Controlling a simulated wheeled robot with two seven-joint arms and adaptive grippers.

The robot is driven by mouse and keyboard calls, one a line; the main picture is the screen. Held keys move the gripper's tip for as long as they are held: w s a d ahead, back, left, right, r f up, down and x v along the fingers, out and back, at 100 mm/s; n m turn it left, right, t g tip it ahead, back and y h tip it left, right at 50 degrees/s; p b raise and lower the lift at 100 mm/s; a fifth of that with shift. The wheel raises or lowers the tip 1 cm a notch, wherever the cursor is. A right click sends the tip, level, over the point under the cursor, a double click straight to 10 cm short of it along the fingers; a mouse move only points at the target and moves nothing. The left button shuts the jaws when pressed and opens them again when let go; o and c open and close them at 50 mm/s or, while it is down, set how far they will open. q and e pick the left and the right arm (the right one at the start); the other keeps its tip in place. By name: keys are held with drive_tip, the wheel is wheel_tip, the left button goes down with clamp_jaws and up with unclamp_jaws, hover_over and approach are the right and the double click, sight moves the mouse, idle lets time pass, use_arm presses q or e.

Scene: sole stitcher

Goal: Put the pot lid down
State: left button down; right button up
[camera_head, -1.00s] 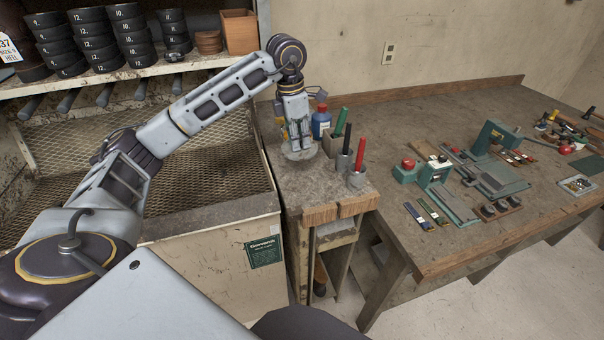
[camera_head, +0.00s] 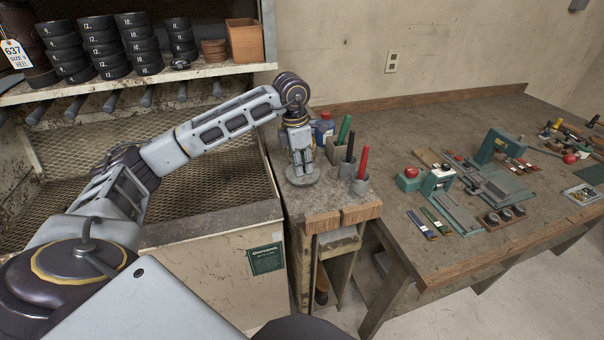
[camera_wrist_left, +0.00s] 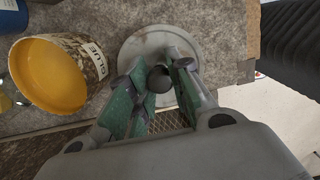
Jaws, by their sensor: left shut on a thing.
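The pot lid (camera_head: 301,176) is a grey round disc at the small side table's top, under my left gripper (camera_head: 301,172). In the left wrist view the lid (camera_wrist_left: 140,45) lies flat with a dark round knob (camera_wrist_left: 160,82). The left gripper's green-padded fingers (camera_wrist_left: 160,88) are shut on the knob. The lid looks very near or on the grey surface; I cannot tell whether it touches. My right gripper is not in view.
Holders with a green handle (camera_head: 344,130), a black handle and a red handle (camera_head: 363,162) stand right of the lid. A blue bottle (camera_head: 322,128) is behind. The table's wooden front edge (camera_head: 340,215) is close. The mesh-floored bin (camera_head: 190,195) lies left.

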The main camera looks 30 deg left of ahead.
use_arm(q)
drive_tip(key=shift+f, duration=1.85)
drive_tip(key=c, duration=1.3)
unclamp_jaws()
drive_tip(key=shift+s+a+r, duration=0.15)
drive_tip(key=shift+s+r, duration=0.05)
drive_tip(key=shift+r, duration=1.8)
drive_tip(key=shift+s+a+r, duration=0.15)
drive_tip(key=shift+a+r, duration=0.05)
drive_tip(key=shift+r, duration=1.8)
drive_tip(key=shift+s+a+r, duration=0.15)
drive_tip(key=shift+s+r, duration=0.05)
drive_tip(key=shift+r, duration=1.8)
